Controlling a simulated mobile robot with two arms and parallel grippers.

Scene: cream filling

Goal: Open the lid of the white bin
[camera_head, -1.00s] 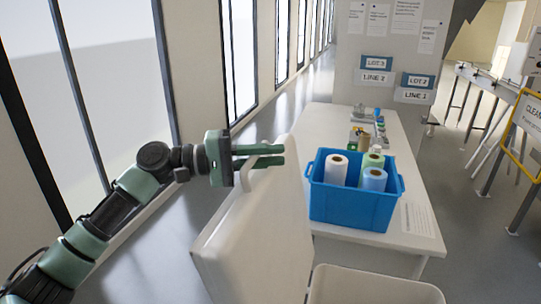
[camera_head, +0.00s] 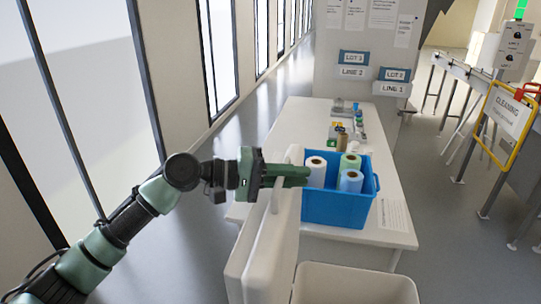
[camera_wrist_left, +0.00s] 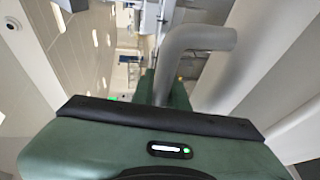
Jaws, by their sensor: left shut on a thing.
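The white bin (camera_head: 355,285) is at the bottom of the head view, its top open on the right side. Its white lid (camera_head: 275,245) stands raised, near upright, at the bin's left, seen almost edge-on. My left gripper (camera_head: 288,175) is at the lid's upper part, shut on the lid's handle (camera_head: 275,197). The bent grey handle (camera_wrist_left: 190,45) also shows in the left wrist view, passing between the fingers of my left gripper (camera_wrist_left: 162,90). The bin's lower part is outside the picture. My right gripper is not in view.
A white table (camera_head: 385,235) stands just behind the bin. On it is a blue crate (camera_head: 340,208) with several rolls, close to the fingertips in the picture. Windows line the wall on the left. A cleaning sign (camera_head: 510,110) stands at the right. The floor right of the table is clear.

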